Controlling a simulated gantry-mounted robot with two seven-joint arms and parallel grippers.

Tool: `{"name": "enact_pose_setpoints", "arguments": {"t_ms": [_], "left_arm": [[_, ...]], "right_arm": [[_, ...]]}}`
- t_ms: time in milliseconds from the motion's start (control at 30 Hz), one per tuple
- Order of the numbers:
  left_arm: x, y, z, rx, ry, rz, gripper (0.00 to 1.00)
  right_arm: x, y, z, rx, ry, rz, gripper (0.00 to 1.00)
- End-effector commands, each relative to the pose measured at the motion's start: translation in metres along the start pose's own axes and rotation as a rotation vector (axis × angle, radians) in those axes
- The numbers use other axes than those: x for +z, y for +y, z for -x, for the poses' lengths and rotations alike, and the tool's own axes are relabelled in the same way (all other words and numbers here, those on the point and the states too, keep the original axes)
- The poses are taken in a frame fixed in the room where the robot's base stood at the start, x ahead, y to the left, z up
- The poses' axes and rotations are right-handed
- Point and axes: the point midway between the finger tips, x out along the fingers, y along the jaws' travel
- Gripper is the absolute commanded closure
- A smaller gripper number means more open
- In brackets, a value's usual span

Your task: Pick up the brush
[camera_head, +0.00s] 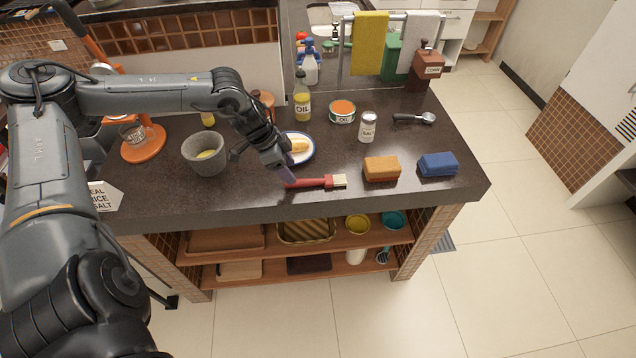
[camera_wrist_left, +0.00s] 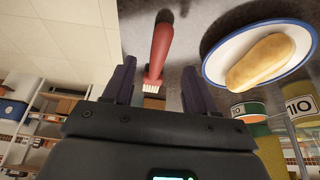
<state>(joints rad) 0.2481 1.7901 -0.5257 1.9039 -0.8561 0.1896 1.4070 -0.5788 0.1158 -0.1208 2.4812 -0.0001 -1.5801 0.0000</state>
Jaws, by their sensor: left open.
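The brush (camera_head: 318,182) lies flat near the front edge of the dark counter, with a red handle to the left and pale bristles to the right. In the left wrist view the brush (camera_wrist_left: 158,55) shows between the two fingers, bristles towards the gripper body. My left gripper (camera_head: 287,174) is at the handle end of the brush, with its fingers apart in the left wrist view (camera_wrist_left: 156,85). Nothing is visibly gripped. Part of the handle end is hidden by the fingers in the head view. My right gripper is not in view.
A plate (camera_head: 309,153) with a bread roll lies just behind the gripper. An orange sponge (camera_head: 381,169) and a blue sponge (camera_head: 437,164) lie to the right. A grey mortar (camera_head: 204,155) stands left. An oil bottle (camera_head: 302,103), cans and a salt shaker (camera_head: 368,128) stand behind.

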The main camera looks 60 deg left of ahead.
Motion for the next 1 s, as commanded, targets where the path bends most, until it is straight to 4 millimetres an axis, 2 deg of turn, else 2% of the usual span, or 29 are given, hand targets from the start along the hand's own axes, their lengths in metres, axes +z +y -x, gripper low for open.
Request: {"name": "enact_pose_setpoints", "arguments": {"t_ms": [167,333,500,867,1000], "left_arm": [[0.001,0.001,-0.011,0.002,0.000,0.002,0.43],[0.003,0.002,-0.035,0.005,0.001,0.002,0.43],[0.002,0.001,-0.050,0.002,0.003,0.002,0.43],[0.003,0.000,-0.055,0.001,-0.001,0.001,0.43],[0.003,0.000,-0.054,0.001,0.000,0.001,0.63]], "right_arm": [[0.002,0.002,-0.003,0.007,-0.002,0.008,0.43],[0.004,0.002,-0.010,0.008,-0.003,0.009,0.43],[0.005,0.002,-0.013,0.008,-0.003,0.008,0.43],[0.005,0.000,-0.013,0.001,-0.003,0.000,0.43],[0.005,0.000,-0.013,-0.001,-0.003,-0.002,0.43]]}}
